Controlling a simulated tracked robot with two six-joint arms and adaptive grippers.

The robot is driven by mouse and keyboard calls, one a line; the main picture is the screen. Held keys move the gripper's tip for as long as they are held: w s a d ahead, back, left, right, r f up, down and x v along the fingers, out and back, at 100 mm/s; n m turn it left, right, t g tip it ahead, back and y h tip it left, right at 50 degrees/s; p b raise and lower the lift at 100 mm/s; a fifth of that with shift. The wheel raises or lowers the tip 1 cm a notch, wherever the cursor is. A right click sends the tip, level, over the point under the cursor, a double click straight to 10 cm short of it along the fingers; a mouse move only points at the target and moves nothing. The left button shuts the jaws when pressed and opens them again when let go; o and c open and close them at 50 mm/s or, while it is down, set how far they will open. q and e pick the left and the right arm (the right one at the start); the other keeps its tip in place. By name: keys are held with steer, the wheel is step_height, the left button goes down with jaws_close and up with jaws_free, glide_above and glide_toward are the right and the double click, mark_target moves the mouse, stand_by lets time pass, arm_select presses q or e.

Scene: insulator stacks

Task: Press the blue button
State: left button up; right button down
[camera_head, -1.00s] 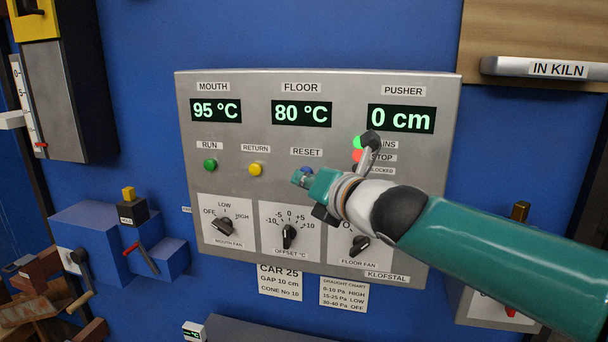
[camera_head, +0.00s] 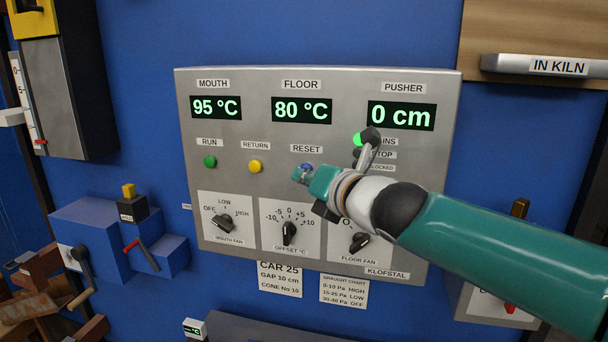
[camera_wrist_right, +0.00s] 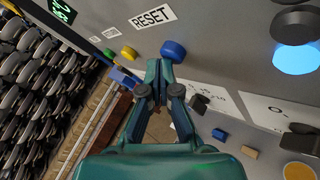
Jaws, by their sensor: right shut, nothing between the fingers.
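The blue button (camera_head: 306,167) sits under the RESET label on the grey control panel (camera_head: 235,176). In the head view my right gripper partly covers it. My right gripper (camera_head: 298,175) is shut and empty, its fingertips just below and left of the button in that view. My left gripper is not in view.
A yellow button (camera_head: 256,167) and a green button (camera_head: 210,161) are to the left. Rotary knobs, such as the OFFSET knob (camera_head: 289,231), sit below. A lit green lamp (camera_head: 358,139) is beside my right wrist. The panel's left part is clear.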

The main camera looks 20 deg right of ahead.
steer(key=shift+s+a+b, duration=0.35)
steer(key=shift+s, duration=0.2)
steer(key=s+a+b, duration=0.1)
steer(key=s, duration=0.1)
steer(key=s+a+b, duration=0.1)
steer(key=s+b, duration=0.1)
steer(key=shift+a, duration=0.4)
stand_by(0.6)
